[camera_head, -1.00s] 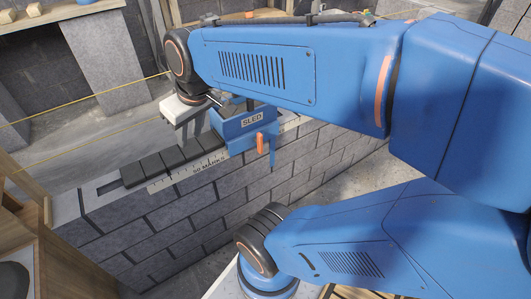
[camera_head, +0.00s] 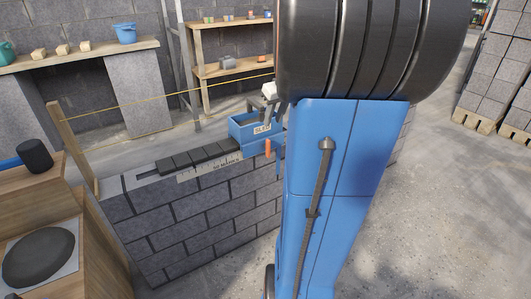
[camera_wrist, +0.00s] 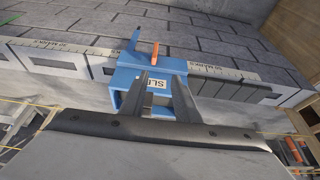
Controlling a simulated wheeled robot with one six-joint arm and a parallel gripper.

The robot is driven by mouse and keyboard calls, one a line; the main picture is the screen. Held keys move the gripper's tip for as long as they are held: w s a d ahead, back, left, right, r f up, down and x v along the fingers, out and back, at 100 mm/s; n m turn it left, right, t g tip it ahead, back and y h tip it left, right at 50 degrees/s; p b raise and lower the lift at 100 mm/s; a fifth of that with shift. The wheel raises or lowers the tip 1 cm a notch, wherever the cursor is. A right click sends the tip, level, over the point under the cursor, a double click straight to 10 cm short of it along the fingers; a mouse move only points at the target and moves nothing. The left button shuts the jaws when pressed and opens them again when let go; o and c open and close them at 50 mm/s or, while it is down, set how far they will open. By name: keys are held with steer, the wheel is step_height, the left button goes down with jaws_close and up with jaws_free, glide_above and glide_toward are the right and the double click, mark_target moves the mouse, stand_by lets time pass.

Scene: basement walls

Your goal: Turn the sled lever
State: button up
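The blue sled (camera_head: 245,130), with a pale SLED label, sits on top of the block wall. Its orange lever (camera_head: 268,147) hangs on the wall-face side, close to a thin blue pointed part. In the wrist view the sled (camera_wrist: 125,75) lies beyond my gripper (camera_wrist: 161,76), whose two dark fingers are apart with the label showing between them. The orange lever (camera_wrist: 155,49) shows past the fingertips, apart from them. Nothing is held. Whether the fingers touch the sled cannot be told. My arm covers part of the sled's right side in the head view.
A marked scale (camera_head: 210,167) and dark slabs (camera_head: 197,155) run along the wall top (camera_head: 185,215). A yellow string (camera_head: 180,93) stretches behind. A wooden cabinet (camera_head: 105,225) stands at left, shelves (camera_head: 235,70) behind. The floor (camera_head: 430,210) at right is clear.

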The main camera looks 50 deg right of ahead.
steer(key=s+d, duration=0.1)
glide_toward(268, 157)
steer(key=w+f, duration=0.1)
steer(key=w+d+f, duration=0.1)
steer(key=w+f, duration=0.2)
steer(key=shift+w+d+f, duration=0.2)
steer(key=shift+d+f, duration=0.1)
steer(key=shift+d, duration=0.1)
jaws_close()
